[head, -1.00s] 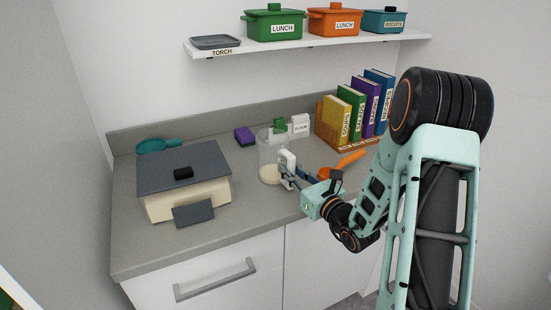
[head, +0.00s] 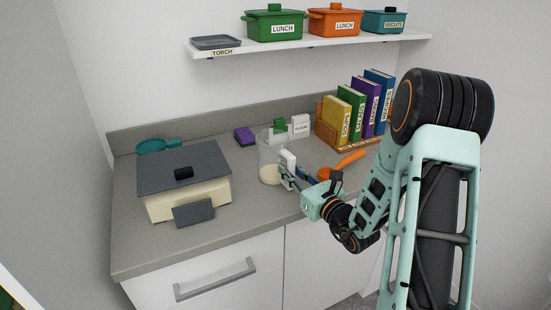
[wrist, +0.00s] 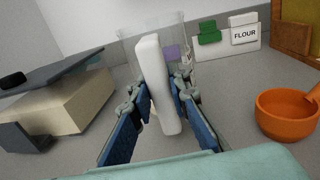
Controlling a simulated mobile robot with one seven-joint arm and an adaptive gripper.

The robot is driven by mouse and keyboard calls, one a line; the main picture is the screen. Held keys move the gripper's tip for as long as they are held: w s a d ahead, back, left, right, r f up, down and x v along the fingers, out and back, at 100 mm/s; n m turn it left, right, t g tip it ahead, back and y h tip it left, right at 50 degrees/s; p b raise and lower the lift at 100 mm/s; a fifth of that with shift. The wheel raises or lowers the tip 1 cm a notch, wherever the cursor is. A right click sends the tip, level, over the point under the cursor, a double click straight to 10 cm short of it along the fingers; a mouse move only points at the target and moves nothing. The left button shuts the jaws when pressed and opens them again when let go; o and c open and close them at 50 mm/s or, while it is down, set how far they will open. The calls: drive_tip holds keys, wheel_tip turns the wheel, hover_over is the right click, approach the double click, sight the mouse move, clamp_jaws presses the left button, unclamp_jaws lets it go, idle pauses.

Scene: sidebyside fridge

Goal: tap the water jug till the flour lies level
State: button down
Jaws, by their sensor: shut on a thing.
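The water jug (head: 267,150) is a clear vessel standing on the counter, with a white upright handle (wrist: 158,85). Pale cream flour (head: 269,174) lies in its bottom in the head view; I cannot tell from here how even its surface is. My gripper (wrist: 160,95) is shut on the white handle, one blue-padded finger on each side. In the head view my gripper (head: 290,173) reaches the jug from the right.
A bread box (head: 185,182) stands left of the jug. Behind are a purple block (head: 244,136) and a white FLOUR label holder (wrist: 243,35). An orange pan (wrist: 287,112) and a book rack (head: 350,143) are right. The front left counter is clear.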

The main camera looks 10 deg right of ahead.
drive_tip(key=c, duration=1.8)
unclamp_jaws()
drive_tip(key=shift+o, duration=0.2)
drive_tip(key=v, duration=1.2)
drive_tip(key=shift+s, duration=0.2)
